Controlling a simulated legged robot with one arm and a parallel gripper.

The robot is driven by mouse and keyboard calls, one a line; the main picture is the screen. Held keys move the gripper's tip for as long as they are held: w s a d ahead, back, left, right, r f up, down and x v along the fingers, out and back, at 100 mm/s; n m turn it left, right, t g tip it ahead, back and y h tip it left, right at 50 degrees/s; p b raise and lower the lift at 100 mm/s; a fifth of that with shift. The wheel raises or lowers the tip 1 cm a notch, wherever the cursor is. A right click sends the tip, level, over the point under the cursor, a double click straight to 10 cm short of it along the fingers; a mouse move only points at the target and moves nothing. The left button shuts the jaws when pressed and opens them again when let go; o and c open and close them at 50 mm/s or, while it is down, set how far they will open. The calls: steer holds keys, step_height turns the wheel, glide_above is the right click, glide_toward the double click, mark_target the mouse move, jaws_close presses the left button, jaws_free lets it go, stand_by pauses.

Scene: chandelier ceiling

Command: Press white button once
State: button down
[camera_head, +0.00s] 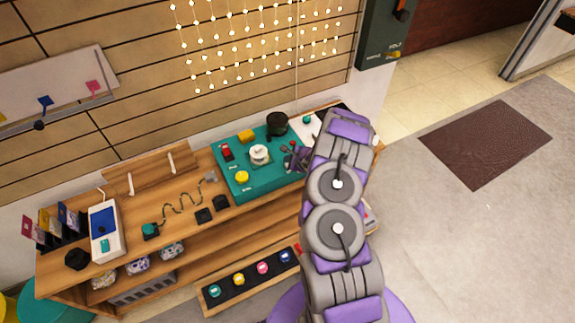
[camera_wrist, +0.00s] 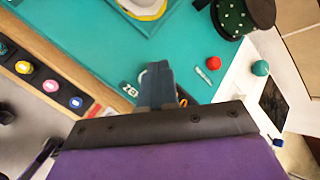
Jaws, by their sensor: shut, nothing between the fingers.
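A row of coloured round buttons (camera_head: 238,279) sits on a black strip low at the front of the bench; the wrist view also shows the row (camera_wrist: 50,85) at left. Teal, yellow, pink and blue ones show, with something red beyond; no white one is visible there, and my arm hides the row's right end. A white round piece (camera_head: 259,153) stands on the teal board (camera_head: 240,192); I cannot tell whether it is the white button. My gripper (camera_head: 294,158) is shut and empty over the right part of the board. Its fingers (camera_wrist: 160,75) show in the wrist view.
A white device (camera_head: 104,233) stands at left. Floor at right is open.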

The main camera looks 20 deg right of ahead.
steer(key=shift+r+p, duration=0.35)
steer(key=shift+r, duration=2.05)
